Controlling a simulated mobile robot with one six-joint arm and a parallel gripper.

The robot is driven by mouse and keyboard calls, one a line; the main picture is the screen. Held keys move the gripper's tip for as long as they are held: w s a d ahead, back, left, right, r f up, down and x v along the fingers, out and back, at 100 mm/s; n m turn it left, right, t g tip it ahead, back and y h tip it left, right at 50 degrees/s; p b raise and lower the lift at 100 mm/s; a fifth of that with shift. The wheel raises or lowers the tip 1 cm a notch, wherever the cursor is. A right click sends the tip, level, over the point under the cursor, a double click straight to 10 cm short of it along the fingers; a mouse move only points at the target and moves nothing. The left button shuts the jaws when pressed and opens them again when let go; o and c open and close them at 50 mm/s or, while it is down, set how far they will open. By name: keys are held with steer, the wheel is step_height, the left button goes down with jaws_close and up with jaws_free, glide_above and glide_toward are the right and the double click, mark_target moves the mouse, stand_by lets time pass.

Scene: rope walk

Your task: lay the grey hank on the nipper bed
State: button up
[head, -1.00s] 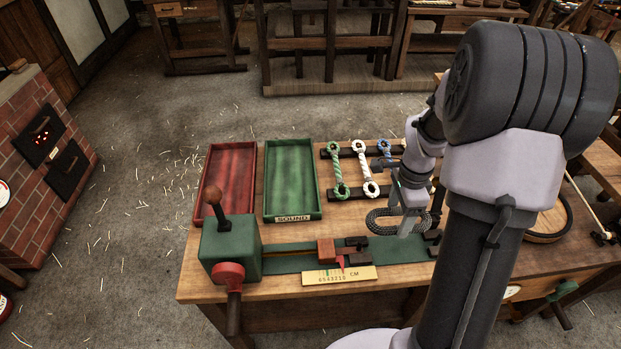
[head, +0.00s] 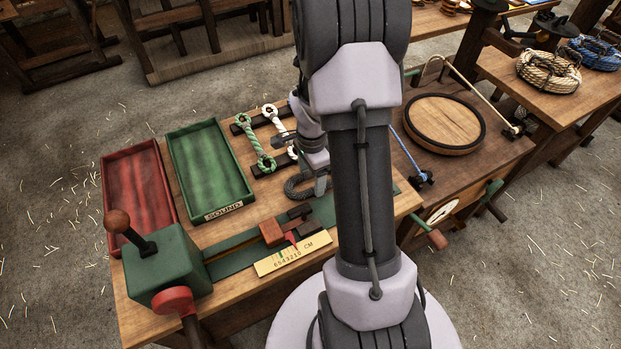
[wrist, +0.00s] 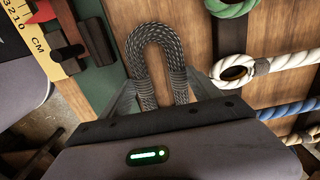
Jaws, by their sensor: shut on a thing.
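The grey hank (wrist: 153,40), a dark braided loop with bound ends, sits between the two fingers of my gripper (wrist: 163,90) in the wrist view. My gripper is shut on it, with the rounded end sticking out past the fingers. In the head view the hank (head: 298,187) is low at the workbench, beside the rope rack; I cannot tell whether it touches the top. My gripper (head: 320,186) there is partly hidden by my arm. A dark post with an arm (head: 487,35) stands at the upper right; I cannot tell whether the nipper bed belongs to it.
A green tray (head: 246,185) and a red tray (head: 104,185) lie left of the rack. A green vice-like device (head: 165,265) with a scale plate (head: 292,253) runs along the front. Green and white eyed ropes (head: 253,143) lie close by. A round wooden lid (head: 445,122) and coiled ropes (head: 548,75) are to the right.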

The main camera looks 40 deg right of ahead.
steer(key=shift+f, duration=0.15)
steer(key=o, duration=1.6)
steer(key=shift+r, duration=0.2)
